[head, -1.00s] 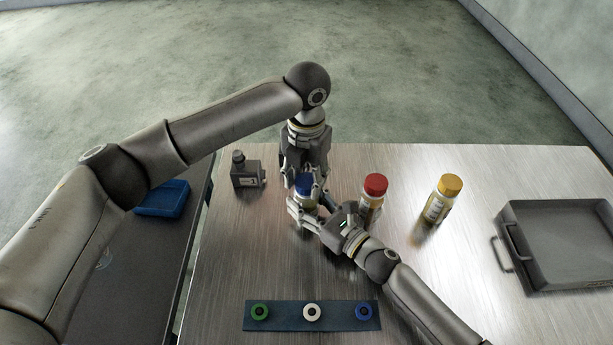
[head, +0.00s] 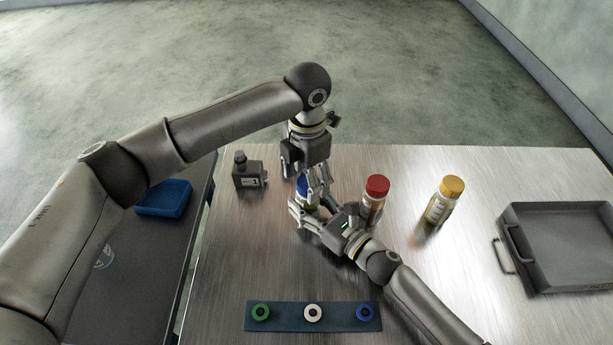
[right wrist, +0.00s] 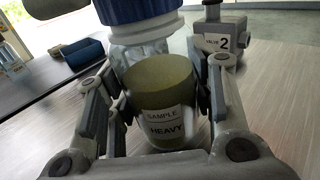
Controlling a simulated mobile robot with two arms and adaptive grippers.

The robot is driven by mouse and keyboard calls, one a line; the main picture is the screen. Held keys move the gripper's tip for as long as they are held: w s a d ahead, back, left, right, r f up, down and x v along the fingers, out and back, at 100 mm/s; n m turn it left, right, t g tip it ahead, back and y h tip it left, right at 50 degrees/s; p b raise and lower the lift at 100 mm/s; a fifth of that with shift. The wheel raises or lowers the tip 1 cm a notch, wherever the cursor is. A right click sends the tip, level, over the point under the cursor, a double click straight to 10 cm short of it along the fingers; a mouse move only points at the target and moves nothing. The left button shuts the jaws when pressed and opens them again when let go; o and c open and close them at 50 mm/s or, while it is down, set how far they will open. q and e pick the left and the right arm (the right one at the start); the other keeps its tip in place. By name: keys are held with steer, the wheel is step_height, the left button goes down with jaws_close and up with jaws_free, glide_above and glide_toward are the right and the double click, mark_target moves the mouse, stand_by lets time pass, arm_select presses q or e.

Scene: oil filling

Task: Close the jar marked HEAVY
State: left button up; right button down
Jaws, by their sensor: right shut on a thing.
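The jar marked HEAVY (right wrist: 160,100) stands upright in the right wrist view, with olive contents and a "SAMPLE HEAVY" label. My right gripper (head: 306,207) is shut on its body, one finger on each side. A blue ribbed cap (right wrist: 150,12) is at the jar's top, above the clear upper part; I cannot tell whether it is fully seated. In the head view the blue cap (head: 302,184) shows between the two grippers. My left gripper (head: 309,178) points down at the cap from above, its fingers beside it. Whether they grip it is unclear.
A red-capped jar (head: 375,192) is close on the right, with a yellow-capped jar (head: 443,203) beyond. A grey tray (head: 570,245) lies far right. A dark strip (head: 285,318) with several rings lies in front.

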arm_select(q)
steer(key=shift+r, duration=2.25)
steer(key=shift+c, duration=0.4)
